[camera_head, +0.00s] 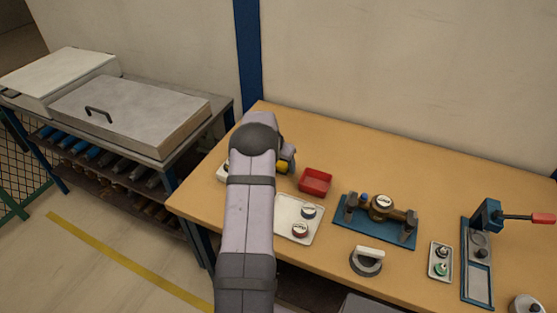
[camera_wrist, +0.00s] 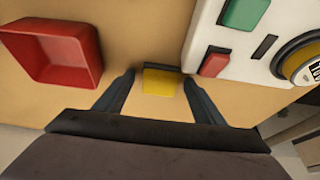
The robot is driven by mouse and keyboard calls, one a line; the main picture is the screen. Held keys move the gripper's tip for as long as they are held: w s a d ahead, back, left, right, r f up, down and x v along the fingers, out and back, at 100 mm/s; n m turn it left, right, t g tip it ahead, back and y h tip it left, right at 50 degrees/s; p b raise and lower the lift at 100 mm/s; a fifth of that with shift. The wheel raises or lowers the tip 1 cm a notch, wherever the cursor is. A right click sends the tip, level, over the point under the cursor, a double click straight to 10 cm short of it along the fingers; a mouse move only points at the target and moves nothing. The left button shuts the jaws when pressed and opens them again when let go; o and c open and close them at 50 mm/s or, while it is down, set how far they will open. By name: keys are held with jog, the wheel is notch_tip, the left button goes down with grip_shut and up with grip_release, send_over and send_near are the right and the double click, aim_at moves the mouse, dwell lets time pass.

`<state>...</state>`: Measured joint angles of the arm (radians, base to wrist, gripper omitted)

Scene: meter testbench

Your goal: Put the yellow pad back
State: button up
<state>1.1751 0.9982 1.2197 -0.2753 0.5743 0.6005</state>
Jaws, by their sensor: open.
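The yellow pad (camera_wrist: 159,83) lies on the tan bench in the wrist view, with a thin dark strip along its far edge. My gripper (camera_wrist: 158,76) is open, with one dark finger to each side of the pad in the picture. Gaps show between the fingers and the pad, and I see no contact. How high the fingertips are above the bench is hard to tell. In the head view my arm hides most of this spot; a small yellow patch (camera_head: 283,168) shows beside the gripper end.
A red bin (camera_wrist: 62,52) is left of the pad in the wrist view. A white box with green and red buttons (camera_wrist: 262,35) is close on the right. In the head view, a white tray (camera_head: 288,225), a blue-based fixture (camera_head: 374,231) and a press (camera_head: 481,250) are further right.

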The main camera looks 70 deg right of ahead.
jog(key=b+v, duration=0.3)
jog(key=v, duration=0.9)
jog(key=shift+r, duration=0.15)
jog(key=w+a+n+t+y, duration=0.1)
jog(key=w+a+n, duration=0.45)
jog(key=a, duration=0.85)
jog(key=w+a+n+y, duration=0.1)
jog(key=w+a+n, duration=0.2)
jog(key=w+a, duration=0.75)
jog(key=s+a+f+n+y, duration=0.1)
jog(key=s+a+n, duration=0.2)
jog(key=a, duration=0.6)
jog(key=s+a+f+n, duration=0.2)
jog(key=s+a, duration=0.4)
jog(key=a, duration=0.4)
jog(key=s+a+f+n+g+y, duration=0.1)
jog(key=s+a+n, duration=0.3)
jog(key=a, duration=0.6)
jog(key=shift+s+a+f+y, duration=0.25)
jog(key=shift+s+f+y, duration=0.1)
jog(key=shift+s, duration=0.45)
jog(key=shift+n, duration=0.25)
